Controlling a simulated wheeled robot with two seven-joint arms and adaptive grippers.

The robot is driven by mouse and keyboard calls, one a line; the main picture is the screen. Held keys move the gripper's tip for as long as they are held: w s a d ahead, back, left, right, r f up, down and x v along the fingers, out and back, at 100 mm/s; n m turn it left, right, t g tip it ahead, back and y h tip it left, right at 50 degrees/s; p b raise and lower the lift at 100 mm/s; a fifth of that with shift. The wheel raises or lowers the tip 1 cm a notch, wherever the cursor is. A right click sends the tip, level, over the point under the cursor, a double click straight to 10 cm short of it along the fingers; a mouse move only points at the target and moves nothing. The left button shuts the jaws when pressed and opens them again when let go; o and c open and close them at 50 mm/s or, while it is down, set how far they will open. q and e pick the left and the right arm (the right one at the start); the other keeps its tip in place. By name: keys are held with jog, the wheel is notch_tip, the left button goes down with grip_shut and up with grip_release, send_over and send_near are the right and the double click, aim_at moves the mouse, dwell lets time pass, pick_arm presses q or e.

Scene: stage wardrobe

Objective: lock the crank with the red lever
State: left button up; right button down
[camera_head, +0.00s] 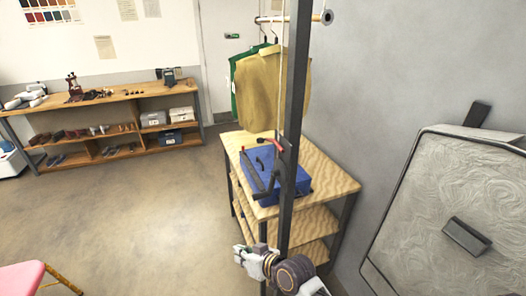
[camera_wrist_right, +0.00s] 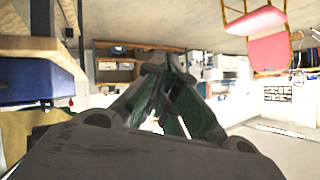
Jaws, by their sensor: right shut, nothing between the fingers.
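The red lever (camera_head: 273,142) is a small red bar beside a dark upright post (camera_head: 297,90), above the blue box. Dark bars (camera_head: 268,184), which look like the crank, show between the blue box (camera_head: 295,176) and the post; the post hides part of them. My right gripper (camera_head: 240,253) is low in front of the wooden table, well below and apart from the lever and the crank. In the right wrist view the fingers (camera_wrist_right: 158,122) are closed and empty. A blue box side (camera_wrist_right: 35,82) shows there at the left. My left gripper is not in view.
The wooden table (camera_head: 335,183) has lower shelves and stands by the grey wall. Garments (camera_head: 272,88) hang on a rail above it. A framed panel (camera_head: 450,215) leans at the right. Open floor (camera_head: 130,215) lies to the left, with a pink chair (camera_head: 20,280).

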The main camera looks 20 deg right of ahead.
jog(key=w+a+r+m+t, duration=0.1)
jog(key=w+r+m+t, duration=0.15)
jog(key=r, duration=0.45)
jog(key=w+a+r+m+t+y, duration=0.1)
jog(key=w+r+m+t, duration=0.1)
jog(key=w+r+t, duration=0.35)
jog(key=w+a+r+m+t, duration=0.1)
jog(key=r+m+t, duration=0.1)
jog(key=r, duration=0.7)
jog(key=w+d+r+m+t+h, duration=0.35)
jog(key=d+r+m+h, duration=0.25)
jog(key=m+h, duration=0.65)
jog(key=w+d+f+m+g+h, duration=0.1)
jog(key=d+f+m+g+h, duration=0.3)
jog(key=m+g+h, duration=0.4)
jog(key=shift+w+d+f+m+g, duration=0.3)
jog(key=shift+f+m+g, duration=0.5)
jog(key=shift+m, duration=1.2)
jog(key=shift+s+h, duration=0.1)
jog(key=shift+h, duration=0.15)
jog(key=shift+d, duration=0.1)
